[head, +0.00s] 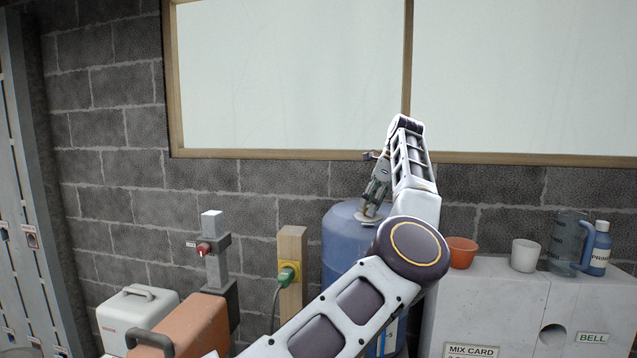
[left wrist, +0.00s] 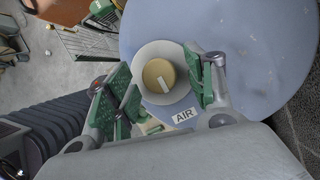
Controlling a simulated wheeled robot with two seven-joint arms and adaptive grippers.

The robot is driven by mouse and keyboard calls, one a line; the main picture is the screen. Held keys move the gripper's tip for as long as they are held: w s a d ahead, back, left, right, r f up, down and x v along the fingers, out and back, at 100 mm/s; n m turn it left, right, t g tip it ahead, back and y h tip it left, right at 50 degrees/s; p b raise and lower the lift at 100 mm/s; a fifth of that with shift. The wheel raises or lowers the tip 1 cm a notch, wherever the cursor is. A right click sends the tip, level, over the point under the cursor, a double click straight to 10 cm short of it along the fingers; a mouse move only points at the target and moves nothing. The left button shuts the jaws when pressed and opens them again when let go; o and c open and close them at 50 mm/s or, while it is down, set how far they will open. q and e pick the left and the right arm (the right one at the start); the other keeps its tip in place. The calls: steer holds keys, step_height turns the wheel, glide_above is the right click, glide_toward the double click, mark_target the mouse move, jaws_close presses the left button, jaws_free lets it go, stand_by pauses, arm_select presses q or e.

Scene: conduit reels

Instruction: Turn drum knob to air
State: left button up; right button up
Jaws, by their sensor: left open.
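The blue drum (head: 340,240) stands against the wall in the head view, partly hidden by my left arm. In the left wrist view its blue top (left wrist: 260,40) carries a round tan knob (left wrist: 158,72) on a pale disc. A white label reading AIR (left wrist: 184,116) sits below and right of the knob. My left gripper (head: 375,203) is over the drum top; in the left wrist view its open green-padded fingers (left wrist: 166,92) stand either side of the knob. Contact with it cannot be told. My right gripper is not seen.
A grey cabinet (head: 485,300) at right bears an orange pot (head: 461,252), a white cup (head: 525,255), a blue jug (head: 566,240) and a bottle (head: 598,250). Left of the drum are a wooden post (head: 291,250), a red-valved post (head: 213,260) and two cases (head: 138,315).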

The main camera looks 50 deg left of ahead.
arm_select(q)
steer(key=shift+m+t, duration=0.3)
steer(key=shift+m, duration=0.5)
steer(key=shift+s+m+t, duration=0.15)
steer(key=shift+m+t, duration=0.25)
steer(key=shift+m, duration=0.8)
